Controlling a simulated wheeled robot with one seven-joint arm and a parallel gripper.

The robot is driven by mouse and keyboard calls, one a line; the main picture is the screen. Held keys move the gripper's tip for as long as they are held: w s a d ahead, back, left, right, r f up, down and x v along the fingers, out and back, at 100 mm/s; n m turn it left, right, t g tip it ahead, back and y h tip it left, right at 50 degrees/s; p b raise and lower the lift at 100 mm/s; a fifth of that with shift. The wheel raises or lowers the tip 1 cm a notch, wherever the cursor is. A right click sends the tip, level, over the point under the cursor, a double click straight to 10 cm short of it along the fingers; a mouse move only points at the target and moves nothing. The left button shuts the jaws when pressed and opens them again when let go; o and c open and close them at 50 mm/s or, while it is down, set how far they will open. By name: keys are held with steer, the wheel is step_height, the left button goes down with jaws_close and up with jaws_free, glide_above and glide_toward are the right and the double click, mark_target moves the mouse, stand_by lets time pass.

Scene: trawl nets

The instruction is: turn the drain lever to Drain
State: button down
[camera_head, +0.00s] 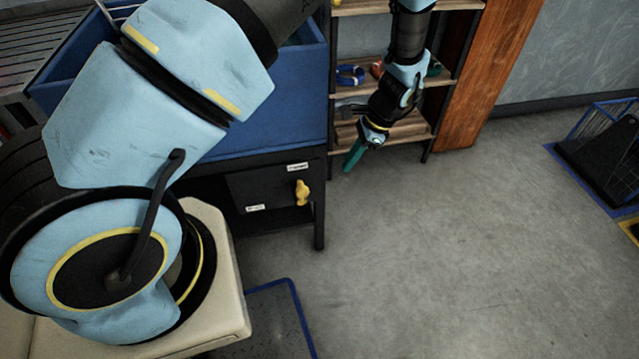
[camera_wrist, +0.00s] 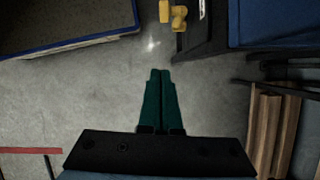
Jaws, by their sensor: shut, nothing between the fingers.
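The yellow drain lever (camera_head: 302,192) is on the dark front panel (camera_head: 268,190) below a blue tank (camera_head: 285,120). It stands roughly upright between two small white labels, one above it and one lower left; their text is too small to read. The lever also shows at the top of the wrist view (camera_wrist: 178,14). My gripper (camera_head: 350,160) has teal fingers, shut and empty, hanging in the air to the right of and above the lever in the head view. In the wrist view the fingertips (camera_wrist: 160,72) are together, apart from the lever.
A shelf rack (camera_head: 440,85) with small coloured items stands behind my gripper. A wooden board (camera_head: 500,70) is beside it. A blue wire basket (camera_head: 605,125) is at far right. A blue-edged mat (camera_head: 275,325) lies below the panel. The middle floor is clear.

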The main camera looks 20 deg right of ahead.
mark_target(301, 192)
steer(key=w+a+f+p, duration=0.1)
steer(key=a+f, duration=0.6)
steer(key=f, duration=0.1)
steer(key=shift+w+a+f+p, duration=0.25)
steer(key=shift+w+a+p, duration=0.1)
steer(key=shift+a+p, duration=0.05)
steer(key=shift+r, duration=0.1)
